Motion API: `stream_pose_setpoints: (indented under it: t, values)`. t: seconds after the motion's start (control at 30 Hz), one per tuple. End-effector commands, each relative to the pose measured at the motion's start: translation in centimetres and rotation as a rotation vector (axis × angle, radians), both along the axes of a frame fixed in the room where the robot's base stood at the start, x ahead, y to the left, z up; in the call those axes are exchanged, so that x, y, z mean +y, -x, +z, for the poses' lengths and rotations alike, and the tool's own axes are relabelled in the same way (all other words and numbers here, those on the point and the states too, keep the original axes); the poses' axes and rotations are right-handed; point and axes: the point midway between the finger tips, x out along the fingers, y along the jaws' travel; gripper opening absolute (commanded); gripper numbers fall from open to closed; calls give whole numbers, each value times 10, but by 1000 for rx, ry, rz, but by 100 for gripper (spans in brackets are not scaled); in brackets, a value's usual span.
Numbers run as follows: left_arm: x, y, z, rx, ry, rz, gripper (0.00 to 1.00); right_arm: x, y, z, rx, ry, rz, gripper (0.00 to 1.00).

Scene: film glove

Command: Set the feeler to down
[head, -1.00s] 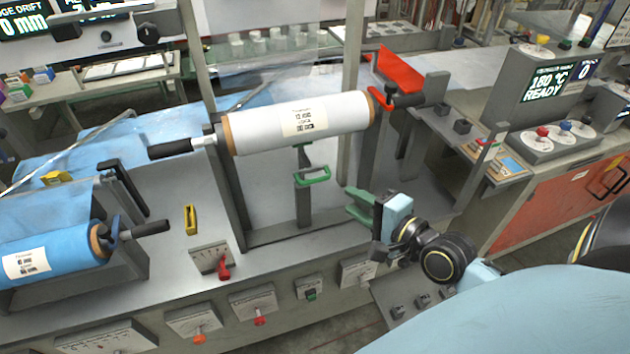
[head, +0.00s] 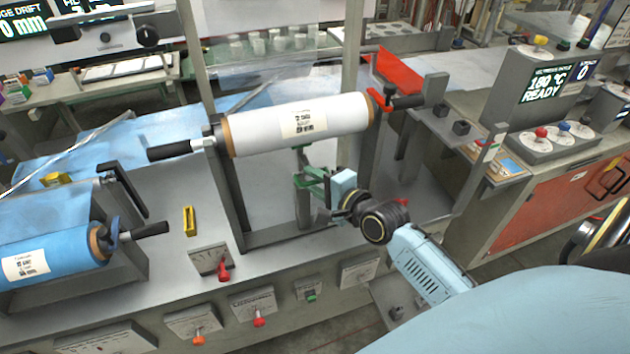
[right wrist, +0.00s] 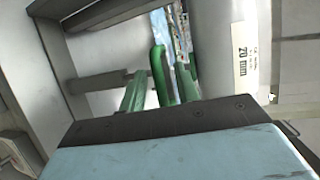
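I cannot tell whether the tip touches the roll. Its green loop handle is mostly covered by my right gripper in the head view. The bright green handle (right wrist: 159,76) shows in the right wrist view between the darker green fingers of my right gripper (right wrist: 160,92). The fingers look apart, around the handle, with no clear grip on it. My right gripper (head: 316,186) also shows in the head view. My left gripper is in no view.
A grey frame (head: 235,195) carries the roll. A blue film roll (head: 50,255) is at left. A yellow block (head: 189,221) lies on the bench. Red and orange levers (head: 224,270) line the front panel.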

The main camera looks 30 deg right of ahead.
Motion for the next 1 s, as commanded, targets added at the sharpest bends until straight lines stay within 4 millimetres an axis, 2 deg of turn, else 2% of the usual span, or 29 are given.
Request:
stream_pose_setpoints:
  t: [0.17,0.4,0.73,0.87,1.0]
  values:
    - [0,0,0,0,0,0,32,0,0,0,0,0,0,30]
    - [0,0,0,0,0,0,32,0,0,0,0,0,0,0]
    - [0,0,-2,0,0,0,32,0,0,-3,0,0,0,0]
    - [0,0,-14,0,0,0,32,0,0,-23,2,-2,1,0]
    - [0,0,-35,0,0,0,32,1,0,-57,3,-2,2,0]
